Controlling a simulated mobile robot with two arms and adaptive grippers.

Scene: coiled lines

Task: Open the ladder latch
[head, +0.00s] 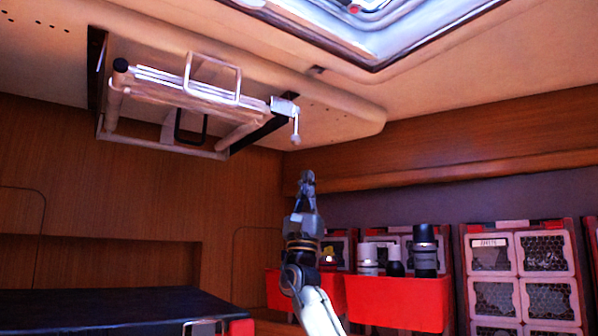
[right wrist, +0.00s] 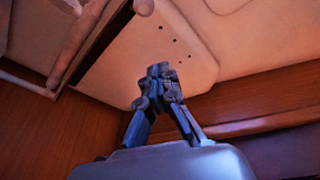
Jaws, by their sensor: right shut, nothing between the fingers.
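The folded ladder (head: 180,90) hangs under the beige ceiling panel at the upper left of the head view. The latch (head: 288,108) is a small pale block with a short hanging handle that ends in a knob, at the ladder's right end. My right gripper (head: 307,178) is shut and empty, pointing up, below the latch and a little to its right, apart from it. In the right wrist view my right gripper (right wrist: 160,72) has its fingertips together. Part of the ladder frame (right wrist: 75,40) shows at the upper left there. My left gripper is not in view.
A ceiling hatch (head: 375,35) is at the top right. Red bins (head: 398,303) with bottles and mesh-door crates (head: 520,275) stand at the lower right. A dark-topped box (head: 110,308) is at the lower left. The space between my right gripper and the ceiling panel looks free.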

